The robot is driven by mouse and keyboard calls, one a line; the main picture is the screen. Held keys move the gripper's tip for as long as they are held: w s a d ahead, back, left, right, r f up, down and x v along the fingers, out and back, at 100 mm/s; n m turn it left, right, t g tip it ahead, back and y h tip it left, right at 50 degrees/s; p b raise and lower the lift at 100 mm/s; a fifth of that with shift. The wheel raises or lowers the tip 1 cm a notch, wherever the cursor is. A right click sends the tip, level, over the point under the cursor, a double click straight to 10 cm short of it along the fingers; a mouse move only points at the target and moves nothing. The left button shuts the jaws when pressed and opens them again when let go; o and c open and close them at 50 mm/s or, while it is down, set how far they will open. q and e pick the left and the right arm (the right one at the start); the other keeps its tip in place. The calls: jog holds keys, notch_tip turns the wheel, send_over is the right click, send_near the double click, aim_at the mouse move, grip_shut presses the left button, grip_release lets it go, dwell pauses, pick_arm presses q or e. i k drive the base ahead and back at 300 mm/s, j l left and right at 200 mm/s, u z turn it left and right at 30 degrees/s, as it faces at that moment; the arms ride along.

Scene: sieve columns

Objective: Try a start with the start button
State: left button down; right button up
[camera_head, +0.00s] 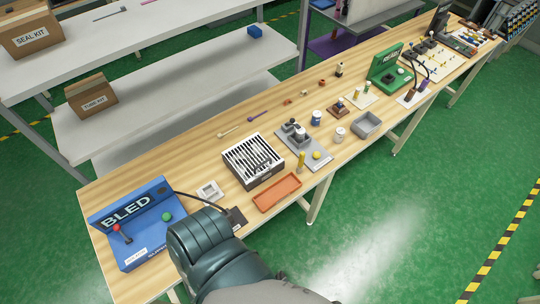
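A blue panel box (148,236) marked "BLED" stands at the near left end of the wooden bench. A round green button (166,216) sits on its top at the right, and a red-knobbed lever (117,229) stands at its left. No label I can read marks either as start. A green station (386,68) farther along the bench has a pale round part on its base; its markings are too small to read. A dark arm link of mine covers the bench edge right of the blue box. No fingers of either gripper show.
A black cable runs from the blue box to a dark block (236,218) beside my arm. A black-and-white slotted unit (253,160), an orange tray (277,194), a grey fixture (303,147) and a grey bin (367,125) stand further right. Shelves with cardboard boxes (91,97) are behind.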

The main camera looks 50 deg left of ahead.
aim_at(166, 216)
jog(key=u, duration=3.3)
